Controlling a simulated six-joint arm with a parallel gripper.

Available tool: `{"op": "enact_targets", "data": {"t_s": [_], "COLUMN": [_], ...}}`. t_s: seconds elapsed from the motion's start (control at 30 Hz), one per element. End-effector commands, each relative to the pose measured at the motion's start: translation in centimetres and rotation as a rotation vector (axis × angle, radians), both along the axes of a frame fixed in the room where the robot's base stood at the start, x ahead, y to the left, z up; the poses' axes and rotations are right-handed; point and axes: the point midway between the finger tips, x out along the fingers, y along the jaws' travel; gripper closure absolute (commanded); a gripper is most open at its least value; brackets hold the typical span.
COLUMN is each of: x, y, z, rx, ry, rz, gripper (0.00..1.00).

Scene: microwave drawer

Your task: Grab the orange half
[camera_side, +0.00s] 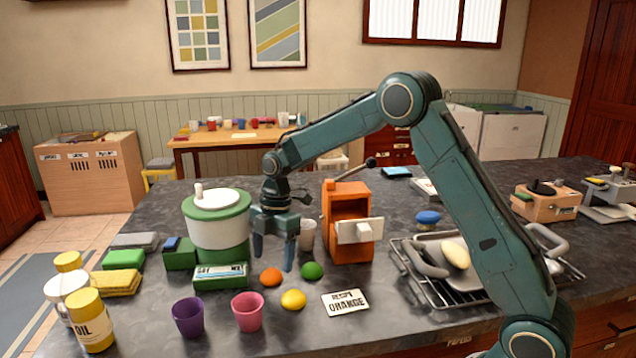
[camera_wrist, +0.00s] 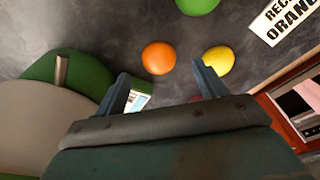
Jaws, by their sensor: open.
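A small orange ball-like piece (camera_side: 271,277) lies on the dark counter, just below and right of my gripper in the side view. It also shows in the wrist view (camera_wrist: 158,58), ahead of and between the fingertips; no cut face is visible. My gripper (camera_side: 274,264) is open and empty, fingers pointing down, above the counter beside the green and white pot. In the wrist view my gripper (camera_wrist: 164,78) shows both fingers spread apart. A yellow piece (camera_side: 293,299) and a green piece (camera_side: 312,271) lie close to the orange one.
The green and white pot (camera_side: 218,222) stands close left of my gripper. An orange box-like machine (camera_side: 350,205) and a pale cup (camera_side: 307,235) stand to the right. A purple cup (camera_side: 188,317), a pink cup (camera_side: 248,311) and a card reading "ORANGE" (camera_side: 345,303) are in front.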

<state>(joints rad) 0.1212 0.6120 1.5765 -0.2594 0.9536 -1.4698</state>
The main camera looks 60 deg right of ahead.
Motion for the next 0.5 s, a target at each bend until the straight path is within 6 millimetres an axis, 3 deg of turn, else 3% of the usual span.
{"op": "enact_targets", "data": {"t_s": [0.23,0.5], "x": [0.1,0.2], "y": [0.5,0.6], "z": [-2.8,-3.5], "rx": [0.0,0.0], "ry": [0.003,0.0], "rz": [0.001,0.001], "gripper": [0.28,0.28]}}
